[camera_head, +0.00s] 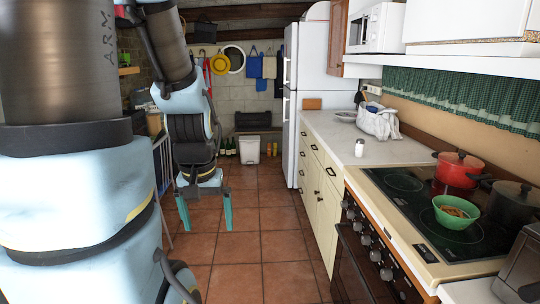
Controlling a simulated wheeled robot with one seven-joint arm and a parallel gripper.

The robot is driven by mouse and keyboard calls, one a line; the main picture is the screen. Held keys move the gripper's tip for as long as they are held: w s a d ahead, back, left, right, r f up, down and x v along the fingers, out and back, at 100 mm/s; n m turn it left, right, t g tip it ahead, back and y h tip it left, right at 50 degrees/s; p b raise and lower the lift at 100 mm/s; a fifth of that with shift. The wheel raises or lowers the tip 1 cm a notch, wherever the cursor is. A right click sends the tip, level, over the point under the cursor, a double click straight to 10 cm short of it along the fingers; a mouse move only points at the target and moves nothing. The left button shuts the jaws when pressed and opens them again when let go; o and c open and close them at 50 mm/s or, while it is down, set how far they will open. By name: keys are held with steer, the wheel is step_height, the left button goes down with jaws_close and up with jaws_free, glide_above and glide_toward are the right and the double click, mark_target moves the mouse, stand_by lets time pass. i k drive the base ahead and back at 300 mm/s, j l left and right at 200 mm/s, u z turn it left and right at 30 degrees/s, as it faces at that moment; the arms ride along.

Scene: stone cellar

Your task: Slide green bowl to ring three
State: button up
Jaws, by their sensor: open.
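The green bowl (452,221) stands upright on the black glass hob (421,208), with brownish food in it. One bare ring (403,181) shows at the hob's far left. No ring numbers are readable, so I cannot tell which is ring three. My gripper (207,228) hangs open and empty, fingers pointing down, over the floor left of the counter. It is well apart from the bowl.
A red pot (457,170) and a dark lidded pot (510,205) stand behind and right of the bowl. A toaster (522,268) stands at the near right. A white shaker (359,148) and a bag (379,122) are on the counter. The tiled floor (262,247) ahead is clear.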

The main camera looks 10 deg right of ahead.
mark_target(451, 212)
steer(key=i+l+z, duration=0.5)
steer(key=i+z, duration=0.2)
steer(key=i+l+z, duration=0.1)
steer(key=i+z, duration=0.25)
